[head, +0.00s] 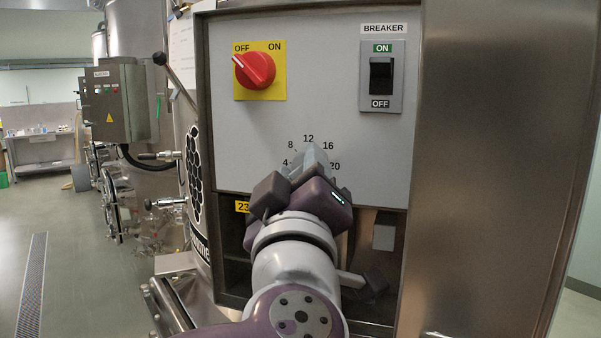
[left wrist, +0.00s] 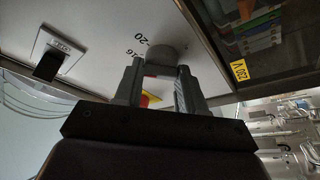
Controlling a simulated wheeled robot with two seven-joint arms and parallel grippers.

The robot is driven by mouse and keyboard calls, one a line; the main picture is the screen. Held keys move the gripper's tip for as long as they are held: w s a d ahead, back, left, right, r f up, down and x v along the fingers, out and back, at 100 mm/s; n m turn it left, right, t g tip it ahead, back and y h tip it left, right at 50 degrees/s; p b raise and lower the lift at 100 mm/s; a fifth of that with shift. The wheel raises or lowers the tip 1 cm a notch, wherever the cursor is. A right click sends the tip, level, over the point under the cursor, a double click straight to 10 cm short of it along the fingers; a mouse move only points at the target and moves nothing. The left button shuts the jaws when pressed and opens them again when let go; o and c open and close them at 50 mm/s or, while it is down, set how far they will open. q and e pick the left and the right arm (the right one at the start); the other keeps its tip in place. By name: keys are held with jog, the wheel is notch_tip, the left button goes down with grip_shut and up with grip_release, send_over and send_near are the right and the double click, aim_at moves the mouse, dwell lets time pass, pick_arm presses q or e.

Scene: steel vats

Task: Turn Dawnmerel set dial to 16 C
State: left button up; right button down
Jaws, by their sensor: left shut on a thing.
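The set dial (head: 313,157) is a grey knob low on the pale panel (head: 320,110), with a printed scale of 4, 8, 12, 16 and 20 around it. My left gripper (head: 310,168) is shut on this dial and covers most of it in the head view. In the left wrist view the round dial (left wrist: 163,53) sits at the tips of my left gripper's two fingers (left wrist: 160,70). The 16 and 20 marks show beside it. Which number the dial points at is hidden. My right gripper is not in view.
A red rotary switch (head: 255,70) on a yellow plate and a black breaker switch (head: 381,75) sit above the dial. An open dark recess with a yellow label (head: 242,207) lies below. A steel surface (head: 480,170) stands at the right; the floor at the left is open.

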pick_arm(q)
jog(key=shift+n, duration=0.6)
jog(key=o, duration=1.1)
jog(key=shift+c, duration=0.2)
jog(key=b+v, duration=0.3)
jog(key=v, duration=0.4)
jog(key=shift+s, duration=0.2)
jog(key=shift+d, duration=0.15)
